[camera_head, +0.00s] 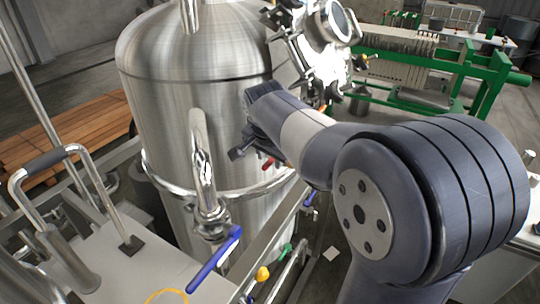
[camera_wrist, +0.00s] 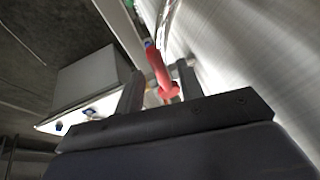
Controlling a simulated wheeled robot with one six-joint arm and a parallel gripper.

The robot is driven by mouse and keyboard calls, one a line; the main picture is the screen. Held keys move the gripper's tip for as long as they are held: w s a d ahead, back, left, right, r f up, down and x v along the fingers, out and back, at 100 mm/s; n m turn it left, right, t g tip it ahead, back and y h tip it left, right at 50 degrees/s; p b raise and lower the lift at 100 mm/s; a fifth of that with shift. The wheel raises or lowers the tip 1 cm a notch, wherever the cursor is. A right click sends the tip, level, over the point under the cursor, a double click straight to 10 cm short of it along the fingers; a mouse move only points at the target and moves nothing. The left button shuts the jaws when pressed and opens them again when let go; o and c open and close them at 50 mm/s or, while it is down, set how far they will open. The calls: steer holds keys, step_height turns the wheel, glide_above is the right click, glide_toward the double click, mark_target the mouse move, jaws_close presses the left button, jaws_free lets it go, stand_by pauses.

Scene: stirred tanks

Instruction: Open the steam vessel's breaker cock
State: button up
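The steam vessel appears to be the large upright steel tank (camera_head: 190,110); its curved wall also fills the right of the wrist view (camera_wrist: 260,60). A small red lever handle (camera_head: 268,163) shows low on the tank's right side, beside my gripper. In the wrist view the red handle (camera_wrist: 160,68) stands between my two fingers, nearer the right one, with a gap at its left. My gripper (camera_wrist: 160,88) is open around it. No label shows, so I cannot tell for sure that it is the breaker cock. The cock's body is mostly hidden.
A blue-handled valve (camera_head: 215,260) and a yellow knob (camera_head: 262,273) are at the tank's front. Shiny fittings (camera_head: 320,50) crowd its upper right. A green-framed press (camera_head: 440,65) stands behind. A grey box (camera_wrist: 88,78) is left of my fingers.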

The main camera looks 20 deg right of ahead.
jaws_close()
